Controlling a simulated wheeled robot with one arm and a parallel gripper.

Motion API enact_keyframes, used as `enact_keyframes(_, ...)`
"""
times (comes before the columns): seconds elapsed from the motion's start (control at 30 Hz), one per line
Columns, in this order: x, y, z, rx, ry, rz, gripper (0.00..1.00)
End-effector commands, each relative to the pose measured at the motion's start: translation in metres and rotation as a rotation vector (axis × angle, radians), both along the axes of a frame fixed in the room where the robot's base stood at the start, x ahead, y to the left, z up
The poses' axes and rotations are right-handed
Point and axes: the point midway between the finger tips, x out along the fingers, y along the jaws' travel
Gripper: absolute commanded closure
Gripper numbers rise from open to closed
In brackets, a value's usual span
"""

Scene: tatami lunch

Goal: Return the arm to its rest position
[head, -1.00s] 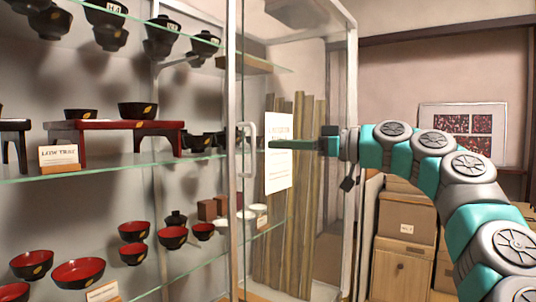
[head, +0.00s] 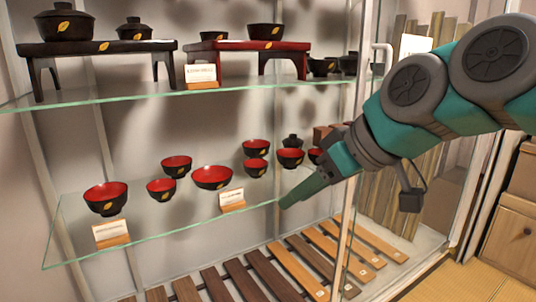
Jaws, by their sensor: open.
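My gripper (head: 290,200) is at the centre right of the head view, at the end of my teal and grey arm. It points down and to the left, in front of the lower glass shelf (head: 150,228) of the display case. It appears empty. Its two fingers overlap from this angle, so the gap between them is hard to see. I cannot tell how far its tip is from the shelf edge.
Red-lined black bowls (head: 212,177) stand on the lower shelf. A dark tray table (head: 95,47) and a red one (head: 250,46) stand above. Wooden slats (head: 240,282) lie below. The glass door (head: 365,150) with its handle is beside my arm.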

Motion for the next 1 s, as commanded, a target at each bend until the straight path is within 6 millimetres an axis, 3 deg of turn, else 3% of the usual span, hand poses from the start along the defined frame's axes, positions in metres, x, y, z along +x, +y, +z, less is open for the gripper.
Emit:
enact_keyframes(0.03, -0.012, 0.001, -0.029, -0.05, 0.066, -0.032, 0.55)
enact_keyframes(0.17, -0.042, -0.007, -0.098, -0.156, 0.231, -0.14, 0.55)
enact_keyframes(0.3, -0.082, -0.029, -0.171, -0.262, 0.419, -0.287, 0.55)
enact_keyframes(0.5, -0.15, -0.071, -0.252, -0.381, 0.663, -0.518, 0.55)
enact_keyframes(0.7, -0.195, -0.094, -0.287, -0.436, 0.794, -0.655, 0.55)
enact_keyframes(1.0, -0.202, -0.097, -0.292, -0.443, 0.814, -0.679, 0.55)
